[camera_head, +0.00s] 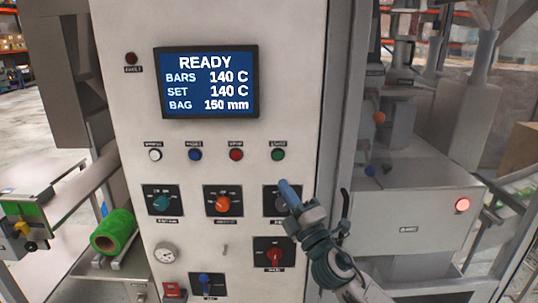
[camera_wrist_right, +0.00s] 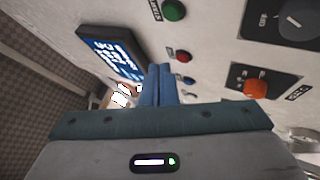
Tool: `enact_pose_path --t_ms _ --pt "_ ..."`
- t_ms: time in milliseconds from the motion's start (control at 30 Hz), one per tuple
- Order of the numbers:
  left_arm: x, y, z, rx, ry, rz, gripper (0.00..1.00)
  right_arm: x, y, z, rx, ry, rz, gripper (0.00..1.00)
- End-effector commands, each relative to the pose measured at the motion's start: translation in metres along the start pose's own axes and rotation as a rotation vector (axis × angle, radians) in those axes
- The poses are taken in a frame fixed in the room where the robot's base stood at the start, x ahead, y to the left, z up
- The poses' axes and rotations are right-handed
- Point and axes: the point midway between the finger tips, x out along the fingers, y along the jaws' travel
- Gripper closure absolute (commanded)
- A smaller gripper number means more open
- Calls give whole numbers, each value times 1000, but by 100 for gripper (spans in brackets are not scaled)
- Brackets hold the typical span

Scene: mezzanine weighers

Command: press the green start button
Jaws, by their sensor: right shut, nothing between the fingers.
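The green button (camera_head: 278,154) is at the right end of a row of small buttons on the white control panel (camera_head: 120,60). It also shows in the right wrist view (camera_wrist_right: 174,11), near the top. My right gripper (camera_head: 287,189) is shut and empty, its blue fingertips below the green button and in front of a dark knob. In the right wrist view the shut fingers (camera_wrist_right: 158,72) are apart from the green button. My left gripper is in neither view.
The screen (camera_head: 209,81) reads READY. A red button (camera_head: 236,154), a blue button (camera_head: 195,154) and a white button (camera_head: 155,154) share the row. Below are an orange knob (camera_head: 222,203) and a red switch (camera_head: 274,254). A green roll (camera_head: 114,232) is at left.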

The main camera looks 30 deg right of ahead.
Motion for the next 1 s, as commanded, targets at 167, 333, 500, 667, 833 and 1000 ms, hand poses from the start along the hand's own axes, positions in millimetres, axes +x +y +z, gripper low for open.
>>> enact_pose_path --t_ms 167,333,500,667,833,1000 --pt "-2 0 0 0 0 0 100 2 30 -8 -35 23 58 100" --pt "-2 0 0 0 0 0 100 1 36 -10 -41 27 69 100" --pt "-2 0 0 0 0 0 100 1 35 -10 -41 27 68 100" --pt "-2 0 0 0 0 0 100 4 33 -8 -41 27 67 100" --pt "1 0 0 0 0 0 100 15 26 0 -41 26 67 100" --pt "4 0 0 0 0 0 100 33 15 12 -41 26 67 100"
